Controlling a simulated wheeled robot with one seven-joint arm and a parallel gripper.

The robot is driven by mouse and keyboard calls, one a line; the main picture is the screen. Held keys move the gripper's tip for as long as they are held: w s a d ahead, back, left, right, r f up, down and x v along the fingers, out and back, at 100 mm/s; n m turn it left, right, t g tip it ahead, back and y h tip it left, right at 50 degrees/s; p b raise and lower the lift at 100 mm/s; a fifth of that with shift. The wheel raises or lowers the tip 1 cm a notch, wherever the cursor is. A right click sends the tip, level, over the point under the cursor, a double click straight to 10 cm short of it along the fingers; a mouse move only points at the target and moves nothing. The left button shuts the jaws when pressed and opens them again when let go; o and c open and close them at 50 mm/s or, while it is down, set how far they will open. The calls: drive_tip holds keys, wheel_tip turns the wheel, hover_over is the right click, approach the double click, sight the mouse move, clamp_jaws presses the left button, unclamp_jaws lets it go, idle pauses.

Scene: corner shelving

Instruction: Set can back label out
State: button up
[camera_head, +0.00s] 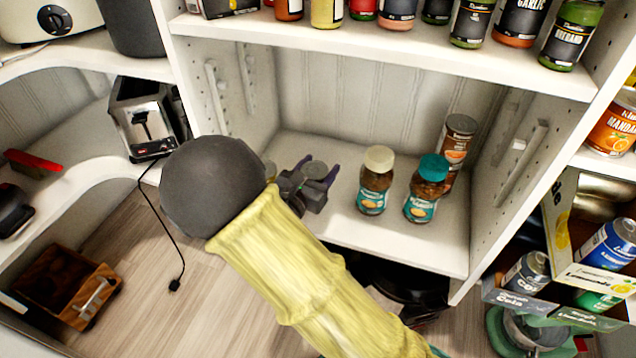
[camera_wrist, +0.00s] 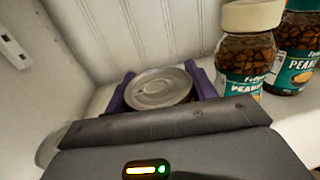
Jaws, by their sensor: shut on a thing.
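My gripper (camera_head: 314,180) is at the left part of the middle shelf, its purple fingers on either side of a can (camera_head: 314,169). In the wrist view the can's metal top (camera_wrist: 160,88) with its pull ring shows between the two fingers (camera_wrist: 162,91), and the gripper is shut on it. The can looks upright. Its side and label are hidden behind my gripper, so which way the label faces cannot be told. Whether its base touches the shelf (camera_head: 424,245) cannot be told.
A peanut jar with a cream lid (camera_head: 376,182) stands just right of my gripper. A jar edge (camera_wrist: 50,146) shows left of my gripper. Spices line the shelf above (camera_head: 400,45).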

drive_tip(key=shift+f+b, duration=1.15)
drive_tip(key=shift+f, duration=0.7)
drive_tip(key=shift+f, duration=0.15)
drive_tip(key=o, duration=1.2)
